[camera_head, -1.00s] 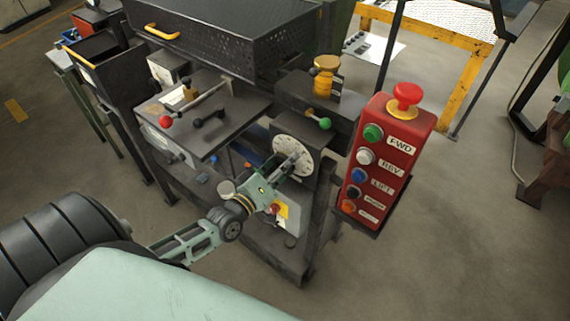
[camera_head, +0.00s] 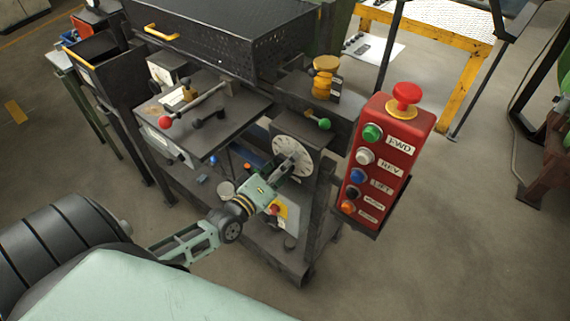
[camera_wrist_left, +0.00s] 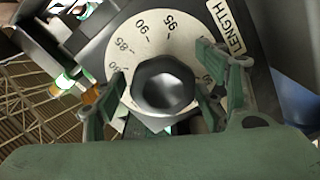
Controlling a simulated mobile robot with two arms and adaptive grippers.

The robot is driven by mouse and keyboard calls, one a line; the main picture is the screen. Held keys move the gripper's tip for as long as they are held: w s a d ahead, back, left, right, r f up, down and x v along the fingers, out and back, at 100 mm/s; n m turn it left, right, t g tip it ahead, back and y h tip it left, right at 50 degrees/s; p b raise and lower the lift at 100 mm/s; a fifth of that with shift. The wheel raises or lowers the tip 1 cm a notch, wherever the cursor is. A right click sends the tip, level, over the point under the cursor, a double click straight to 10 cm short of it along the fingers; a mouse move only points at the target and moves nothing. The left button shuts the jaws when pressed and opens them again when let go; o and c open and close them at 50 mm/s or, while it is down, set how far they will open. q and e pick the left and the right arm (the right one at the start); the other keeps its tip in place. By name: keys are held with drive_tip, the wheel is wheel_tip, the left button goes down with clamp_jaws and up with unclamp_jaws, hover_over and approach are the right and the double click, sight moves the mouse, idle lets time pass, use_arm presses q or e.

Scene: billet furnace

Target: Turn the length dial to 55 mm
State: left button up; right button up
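The length dial (camera_head: 290,150) is a round white scale on the dark front of the machine. The left wrist view shows its scale (camera_wrist_left: 150,28) with 85, 90 and 95 readable, the LENGTH label (camera_wrist_left: 226,25) and a dark faceted knob (camera_wrist_left: 163,88) in the middle. My left gripper (camera_head: 285,170) is at the dial's lower part. In the wrist view its fingers (camera_wrist_left: 163,100) stand apart on either side of the knob, with gaps visible. The knob's pointer and the lower scale are hidden. My right gripper is not in view.
A red button box (camera_head: 389,150) stands just right of the dial. A green-knobbed lever (camera_head: 323,123) is above it. A red-knobbed lever (camera_head: 166,122) lies on the table to the left. A red-yellow switch (camera_head: 277,210) sits below the gripper.

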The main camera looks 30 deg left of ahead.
use_arm(q)
drive_tip(key=shift+a, duration=0.1)
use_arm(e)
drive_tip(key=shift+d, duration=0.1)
use_arm(q)
drive_tip(key=s, duration=1.2)
drive_tip(key=shift+a, duration=0.45)
